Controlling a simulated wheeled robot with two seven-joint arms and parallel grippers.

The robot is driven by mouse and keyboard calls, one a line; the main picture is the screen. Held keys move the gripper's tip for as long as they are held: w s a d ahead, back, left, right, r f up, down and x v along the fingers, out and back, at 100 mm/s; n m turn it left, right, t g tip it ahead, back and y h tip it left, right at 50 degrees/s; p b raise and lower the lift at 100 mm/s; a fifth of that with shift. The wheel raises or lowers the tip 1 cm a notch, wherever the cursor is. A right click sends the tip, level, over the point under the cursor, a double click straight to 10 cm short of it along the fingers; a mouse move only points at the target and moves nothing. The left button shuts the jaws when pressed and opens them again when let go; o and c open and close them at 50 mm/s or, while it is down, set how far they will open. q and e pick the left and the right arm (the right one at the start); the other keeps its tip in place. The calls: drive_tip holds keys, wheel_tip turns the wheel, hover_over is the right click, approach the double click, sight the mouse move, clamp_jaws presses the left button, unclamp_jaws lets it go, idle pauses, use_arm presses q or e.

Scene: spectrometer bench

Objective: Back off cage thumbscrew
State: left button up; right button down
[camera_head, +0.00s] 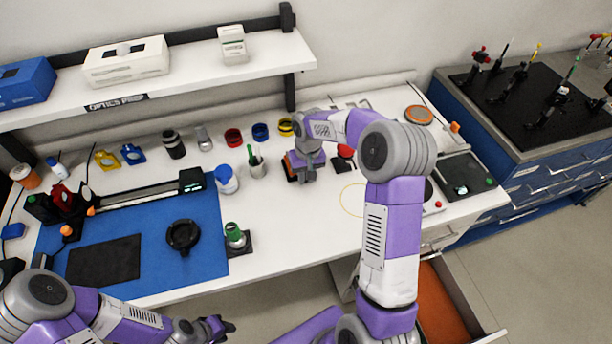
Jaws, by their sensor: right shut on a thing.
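My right gripper (294,176) reaches down over the bench at its back middle. It is shut on a small dark-and-orange thing (288,164), mostly hidden behind the gripper and wrist. I cannot tell whether this is the cage thumbscrew. Small orange knobs (67,230) sit beside red and black holders (62,196) at the left end of the blue mat (205,212). My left gripper (222,326) is low in front of the bench's front edge, apart from everything on it. Its finger gap is too small to make out.
A black rail (140,196), a dark ring (183,236) and a green-capped piece (235,236) occupy the mat area. A cup of pens (257,165) and a blue-lidded jar (227,180) stand left of my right gripper. A shelf (200,70) overhangs the back. An orange-lined drawer (440,306) is open.

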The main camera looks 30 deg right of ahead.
drive_tip(key=h, duration=0.2)
drive_tip(key=shift+w+a+g+h, duration=0.1)
drive_tip(key=shift+a+g+h, duration=0.2)
drive_tip(key=shift+a, duration=0.1)
drive_tip(key=shift+w+a+f+g+h+b, duration=0.15)
drive_tip(key=shift+h+b, duration=0.15)
drive_tip(key=shift+h, duration=0.3)
drive_tip(key=shift+s+a+g+h+b, duration=0.15)
drive_tip(key=shift+h+b, duration=0.1)
drive_tip(key=shift+h, duration=0.35)
drive_tip(key=h, duration=0.2)
drive_tip(key=h+b, duration=0.1)
drive_tip(key=shift+w+a+f+g, duration=0.15)
drive_tip(key=shift+a+g, duration=0.1)
drive_tip(key=shift+g, duration=0.15)
drive_tip(key=shift+a+f+g+h+b, duration=0.1)
drive_tip(key=shift+g+h+b, duration=0.1)
drive_tip(key=shift+h, duration=0.6)
drive_tip(key=shift+f+g+h+b, duration=0.1)
drive_tip(key=shift+h+b, duration=0.1)
drive_tip(key=shift+h, duration=0.6)
drive_tip(key=c, duration=1.1)
unclamp_jaws()
drive_tip(key=v, duration=0.7)
drive_tip(key=shift+a+r+p, duration=0.1)
drive_tip(key=shift+a+p, duration=0.2)
drive_tip(key=shift+p, duration=0.1)
